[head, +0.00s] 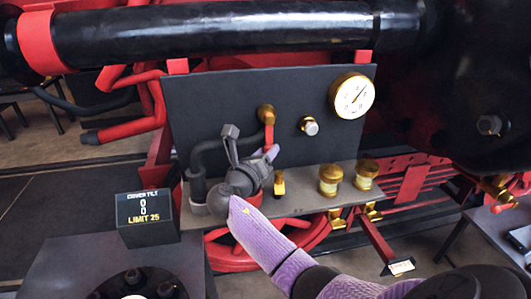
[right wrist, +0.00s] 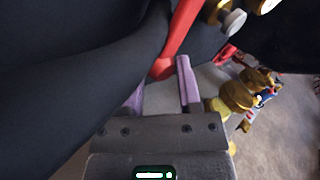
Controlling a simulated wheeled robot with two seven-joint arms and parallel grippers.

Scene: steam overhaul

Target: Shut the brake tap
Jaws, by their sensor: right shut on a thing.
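The brake tap (head: 267,115) is a brass fitting high on the dark panel, with a red lever hanging down from it. My right gripper (head: 268,154) is at the lower end of this lever, and its purple fingers are shut on it. The right wrist view shows the red lever (right wrist: 180,35) running down to a rounded end at the fingers (right wrist: 162,80). In the head view the gripper hides the lever's lower end. My left gripper is in neither view.
A round gauge (head: 351,95) and a silver knob (head: 309,126) are on the panel to the right. Two brass cups (head: 330,180) stand on the grey ledge below. A dark pipe (head: 205,150) bends beside my wrist. A counter display (head: 146,212) stands at the left.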

